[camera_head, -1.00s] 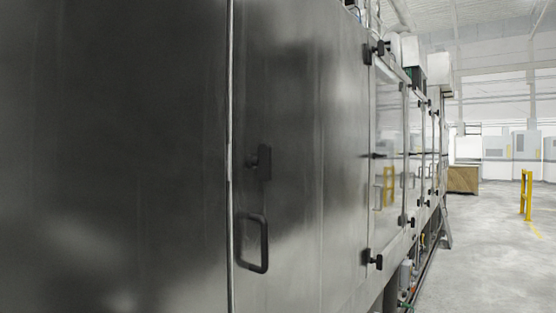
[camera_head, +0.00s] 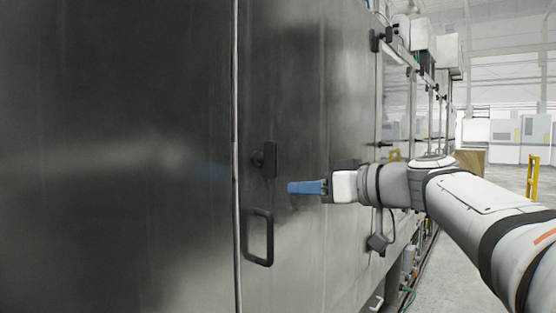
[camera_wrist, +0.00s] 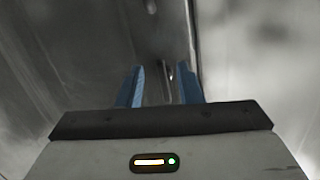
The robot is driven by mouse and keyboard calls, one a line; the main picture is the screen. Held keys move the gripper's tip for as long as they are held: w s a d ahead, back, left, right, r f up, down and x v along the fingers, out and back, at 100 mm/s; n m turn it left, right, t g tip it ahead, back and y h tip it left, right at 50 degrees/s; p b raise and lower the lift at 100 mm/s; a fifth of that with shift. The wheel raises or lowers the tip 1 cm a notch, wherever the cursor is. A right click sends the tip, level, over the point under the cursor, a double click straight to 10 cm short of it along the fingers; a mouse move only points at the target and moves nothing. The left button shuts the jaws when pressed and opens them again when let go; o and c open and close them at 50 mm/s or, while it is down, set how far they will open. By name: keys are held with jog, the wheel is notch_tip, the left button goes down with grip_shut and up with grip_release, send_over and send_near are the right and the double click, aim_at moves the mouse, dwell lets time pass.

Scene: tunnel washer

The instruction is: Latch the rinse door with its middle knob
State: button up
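The steel door (camera_head: 310,110) stands along the left and looks flush with the panel beside it at the vertical seam. Its black middle knob (camera_head: 266,159) sits just right of the seam, its grip roughly upright. A black loop handle (camera_head: 258,237) is below it. My gripper (camera_head: 289,188) has blue fingers and is right of and slightly below the knob in the head view, apart from it. In the wrist view the two fingers of my gripper (camera_wrist: 160,80) stand apart with nothing clearly held between them. A small dark part shows at the top there; I cannot tell what it is.
Black fittings (camera_head: 380,39) are at the door's upper right edge. A yellow post (camera_head: 532,176) stands on the open grey floor (camera_head: 500,172) at the right.

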jog(key=n+y, duration=0.1)
jog(key=n, duration=0.1)
send_near(276, 156)
jog(key=x, duration=0.3)
jog(key=shift+t, duration=0.4)
jog(key=p+x, duration=0.2)
jog(key=x, duration=0.3)
jog(key=shift+w+a+p, duration=0.2)
jog(key=shift+a+p, duration=0.15)
jog(key=shift+p, duration=0.05)
jog(key=shift+w+a+f+m, duration=0.2)
jog(key=shift+w+a+m, duration=0.1)
jog(key=shift+w+a, duration=0.1)
jog(key=shift+s, duration=0.1)
grip_shut()
